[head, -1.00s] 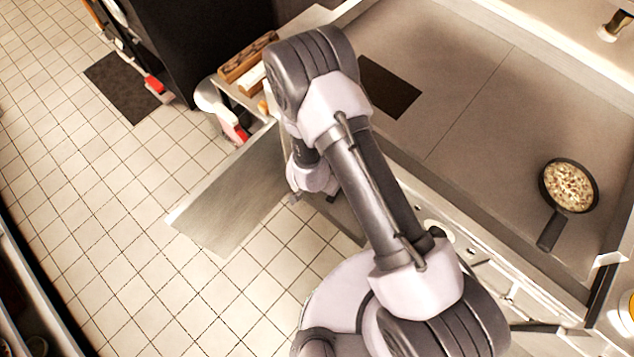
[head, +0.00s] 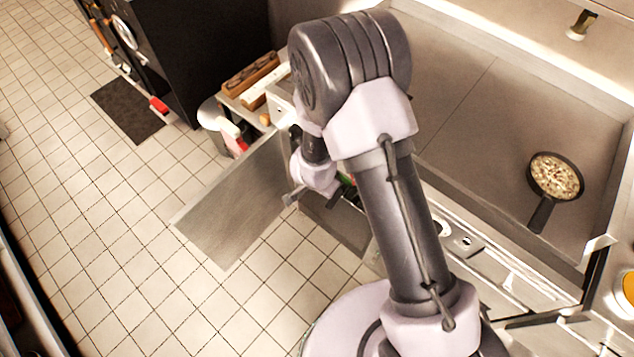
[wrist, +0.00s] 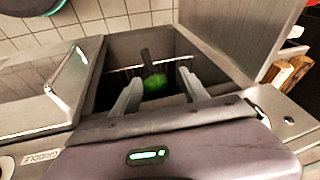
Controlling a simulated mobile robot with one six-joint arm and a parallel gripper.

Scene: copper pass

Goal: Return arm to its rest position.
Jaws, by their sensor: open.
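My arm is raised and folded across the middle of the head view, with its elbow near the top. In the wrist view my gripper (wrist: 159,77) is open, with its two fingers apart. Beyond the fingers is an open cabinet under the counter (wrist: 110,70). A green thing with a dark handle-like part (wrist: 154,82) shows between the fingers, inside or over the cabinet; I cannot tell whether it is touched. In the head view the fingers are mostly hidden behind my arm.
The metal cabinet door (head: 235,205) stands open over the tiled floor. A pan of food (head: 555,177) sits on the griddle (head: 470,110) at the right. Wooden containers (head: 252,75) stand at the counter's far end. The floor at the left (head: 90,220) is clear.

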